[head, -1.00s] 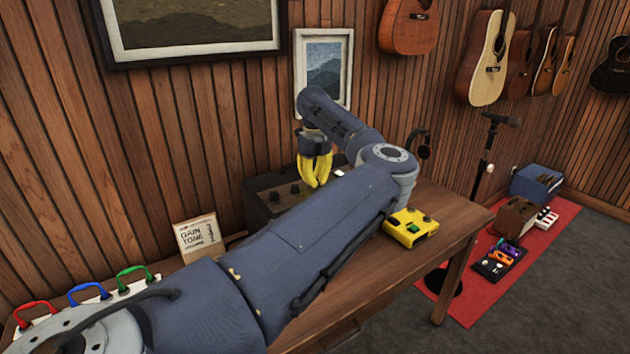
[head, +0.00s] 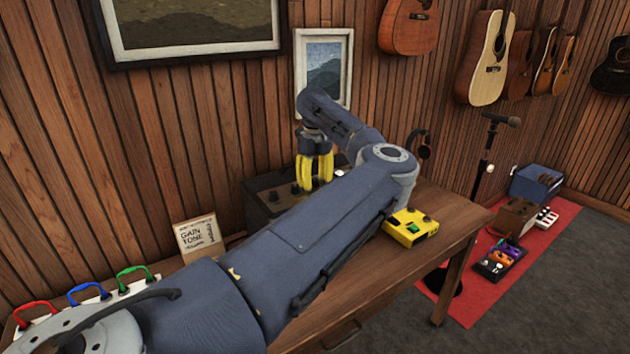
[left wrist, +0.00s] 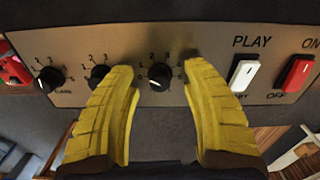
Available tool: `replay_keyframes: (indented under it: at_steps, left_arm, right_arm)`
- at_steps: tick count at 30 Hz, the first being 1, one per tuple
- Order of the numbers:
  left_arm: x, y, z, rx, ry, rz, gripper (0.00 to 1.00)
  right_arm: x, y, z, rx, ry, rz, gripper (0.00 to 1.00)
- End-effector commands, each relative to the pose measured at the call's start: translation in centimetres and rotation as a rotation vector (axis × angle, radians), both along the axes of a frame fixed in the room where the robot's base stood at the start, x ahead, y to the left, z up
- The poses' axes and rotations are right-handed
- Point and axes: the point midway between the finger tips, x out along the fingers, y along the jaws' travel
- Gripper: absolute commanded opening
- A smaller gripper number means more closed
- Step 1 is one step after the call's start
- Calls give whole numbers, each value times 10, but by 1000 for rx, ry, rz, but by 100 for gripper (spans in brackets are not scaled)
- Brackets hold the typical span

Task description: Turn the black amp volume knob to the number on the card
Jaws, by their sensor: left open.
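The dark amp (head: 262,208) stands on the bench against the wall. In the left wrist view its metal panel (left wrist: 210,45) carries three black knobs: a left knob (left wrist: 48,80), a middle knob (left wrist: 97,75) and a right knob (left wrist: 160,76). My left gripper (head: 316,183) is over the amp with its yellow fingers open. In the left wrist view the gripper (left wrist: 160,70) has a fingertip on either side of the right knob, with gaps visible. The fingers hide the labels below. The card (head: 198,237) reads "GAIN" and "TONE"; its other writing is unreadable. My right gripper is out of view.
A white switch (left wrist: 242,74) marked PLAY and a red switch (left wrist: 297,72) sit right of the knobs.

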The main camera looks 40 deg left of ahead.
Motion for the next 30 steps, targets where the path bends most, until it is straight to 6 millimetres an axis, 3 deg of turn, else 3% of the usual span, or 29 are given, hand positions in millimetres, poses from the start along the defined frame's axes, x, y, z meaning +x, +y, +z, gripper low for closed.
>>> replay_keyframes:
  at_steps: [7,21,30]
  left_arm:
    - [0,0,15,0,-2,0,48]
    - [0,0,92,0,-2,-1,48]
    - [0,0,117,0,0,0,48]
  right_arm:
    - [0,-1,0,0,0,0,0]
    - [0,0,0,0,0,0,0]
    - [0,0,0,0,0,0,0]
